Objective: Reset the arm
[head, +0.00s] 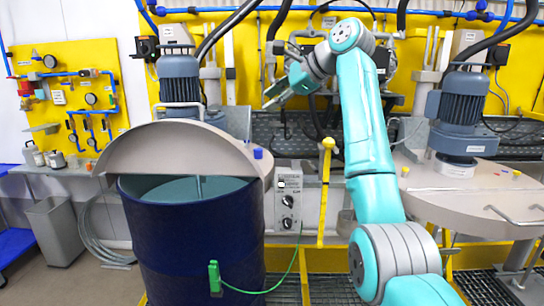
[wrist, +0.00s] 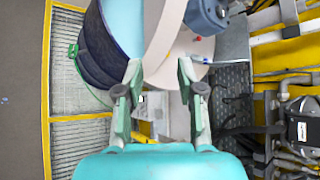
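My teal arm (head: 365,125) rises on the right side of the head view and bends left at its top. My gripper (head: 277,97) is up in the air, right of the drum's raised lid and in front of the wall equipment. In the wrist view my gripper (wrist: 160,74) shows two fingers spread apart with nothing between them. A blue drum (head: 195,240) stands below and left of it, with its lid (head: 180,153) tilted up. The drum (wrist: 97,55) also shows beyond the fingers in the wrist view.
An agitator motor (head: 180,82) stands behind the lid. A second motor (head: 460,100) sits on another lid (head: 480,185) at the right. A yellow lever (head: 325,190) stands between them near a grey control box (head: 288,200). A green clamp (head: 214,277) with a cable hangs on the drum.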

